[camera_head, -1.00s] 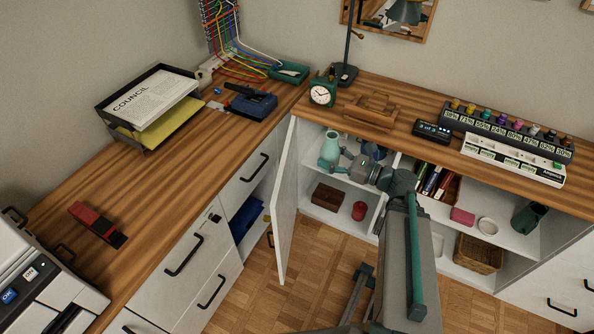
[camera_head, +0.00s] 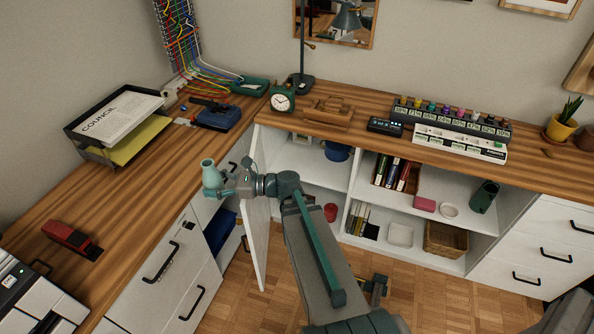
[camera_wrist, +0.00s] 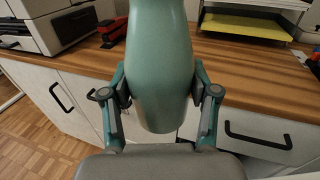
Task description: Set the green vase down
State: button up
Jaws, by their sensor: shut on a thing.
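The green vase (camera_head: 211,174) is a pale teal, rounded vessel with a narrow neck and flared mouth. My gripper (camera_head: 224,180) is shut on it and holds it upright in front of the left desk's edge, close to the drawer fronts. In the wrist view the vase (camera_wrist: 160,70) fills the middle, with a finger of my gripper (camera_wrist: 160,92) pressed on each side. Its top is cut off by that frame. Whether its base is above the level of the desktop (camera_head: 150,205) is hard to tell.
The left desktop has a clear stretch between the red stapler (camera_head: 71,238) and the paper tray (camera_head: 118,130). A blue hole punch (camera_head: 217,117) lies farther back. The cabinet door (camera_head: 257,240) stands open below my arm. A printer (camera_head: 35,300) sits at lower left.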

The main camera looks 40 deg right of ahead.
jog(key=w+d+f+m+t+h+b, duration=0.2)
jog(key=w+d+m+t+h+b, duration=0.4)
jog(key=d+b, duration=0.65)
jog(key=w+d+f+m+t+h+b, duration=0.1)
jog(key=w+d+m+h+b, duration=0.4)
jog(key=w+d+h+b, duration=0.6)
jog(key=s+d+f+m+h+b, duration=0.1)
jog(key=s+d+f+b, duration=0.2)
jog(key=d+f, duration=0.35)
jog(key=s+d+f+m+g+h+b, duration=0.1)
jog(key=s+d+f+b, duration=0.2)
jog(key=d+f, duration=0.35)
jog(key=s+d+f+m+h+b, duration=0.1)
jog(key=s+d+f+b, duration=0.2)
jog(key=d+f, duration=0.4)
jog(key=w+d+f+b, duration=0.2)
jog(key=w, duration=0.1)
jog(key=w+d+f+b, duration=0.2)
jog(key=w+f, duration=0.1)
jog(key=w, duration=0.1)
jog(key=w+d+f+b, duration=0.2)
jog(key=w, duration=0.2)
jog(key=shift+w+d+f, duration=0.25)
jog(key=shift+d+f, duration=0.05)
jog(key=f+b, duration=0.1)
jog(key=f, duration=0.1)
jog(key=w+f+b, duration=0.1)
jog(key=shift+d+f+b, duration=0.3)
jog(key=shift+f, duration=0.35)
